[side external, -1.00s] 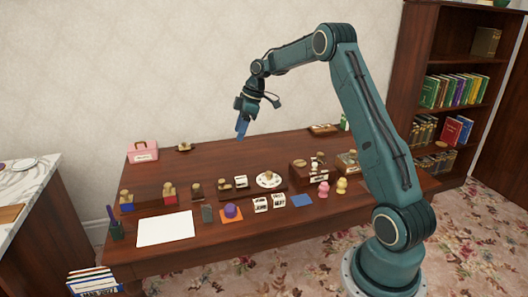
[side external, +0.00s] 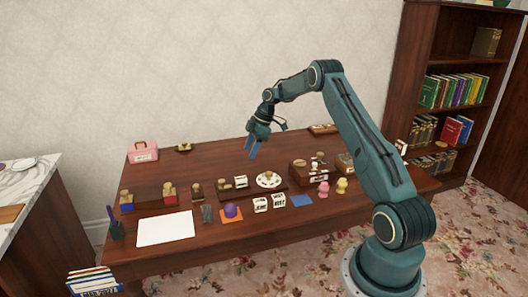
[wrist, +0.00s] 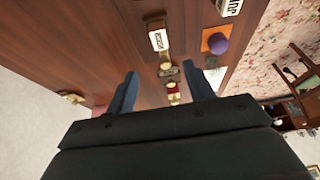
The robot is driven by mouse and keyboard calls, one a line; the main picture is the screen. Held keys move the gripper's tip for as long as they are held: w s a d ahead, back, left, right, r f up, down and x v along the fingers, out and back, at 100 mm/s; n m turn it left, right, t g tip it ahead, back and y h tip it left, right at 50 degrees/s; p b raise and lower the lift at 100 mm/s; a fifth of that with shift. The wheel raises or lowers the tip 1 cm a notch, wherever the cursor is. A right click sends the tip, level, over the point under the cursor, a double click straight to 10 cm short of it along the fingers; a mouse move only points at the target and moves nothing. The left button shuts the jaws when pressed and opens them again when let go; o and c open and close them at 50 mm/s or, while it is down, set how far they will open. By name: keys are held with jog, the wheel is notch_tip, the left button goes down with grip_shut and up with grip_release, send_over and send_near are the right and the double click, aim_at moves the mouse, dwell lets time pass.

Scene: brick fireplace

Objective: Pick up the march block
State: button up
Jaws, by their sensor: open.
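Several white lettered blocks are on the desk. One white block (side external: 240,181) sits on a dark wooden stand; in the wrist view a white block (wrist: 158,40) with dark lettering also shows on a wooden piece. Two more white blocks, one left (side external: 260,204) and one right (side external: 279,200), stand near the desk's front edge. The lettering is too small to tell for certain which is the march block. My gripper (side external: 251,152) is open and empty, pointing down above the desk behind the blocks. Its two fingers show apart in the wrist view (wrist: 160,72).
The desk's back middle is clear.

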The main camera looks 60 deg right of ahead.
send_over(240, 178)
jog(key=s+d, duration=0.2)
jog(key=f, duration=0.6)
jog(key=shift+w+a+f, duration=0.15)
jog(key=shift+w+a, duration=0.05)
jog(key=shift+a, duration=0.05)
jog(key=shift+f, duration=0.1)
jog(key=shift+x, duration=2.45)
jog(key=shift+c, duration=0.4)
jog(key=c, duration=1)
